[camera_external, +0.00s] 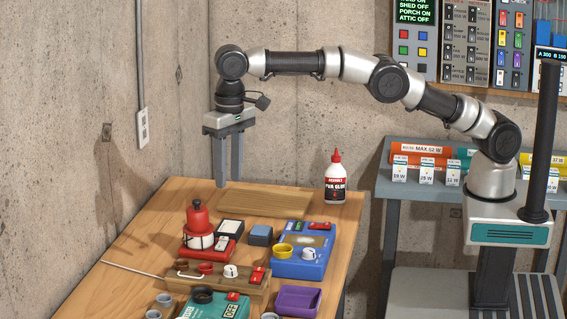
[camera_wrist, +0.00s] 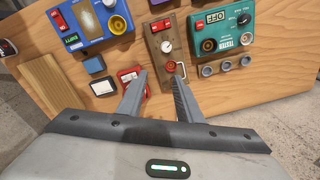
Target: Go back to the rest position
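My gripper (camera_external: 229,160) hangs pointing down above the far left part of the wooden table (camera_external: 130,260), over the side of the wooden board (camera_external: 265,203). Its two grey fingers are apart with nothing between them. In the wrist view my gripper (camera_wrist: 158,85) shows both fingers spread, with the table and its panels beyond the tips. The fingers appear clear of the table items, though the external view does not show the exact height.
The table holds a red device (camera_external: 209,248), a blue panel (camera_external: 300,265), a wooden panel (camera_external: 240,289), a teal tester (camera_external: 215,308), a purple tray (camera_external: 298,300) and a glue bottle (camera_external: 335,182). A thin rod (camera_external: 133,269) lies at left. Concrete walls stand behind; a grey shelf (camera_external: 415,189) is at right.

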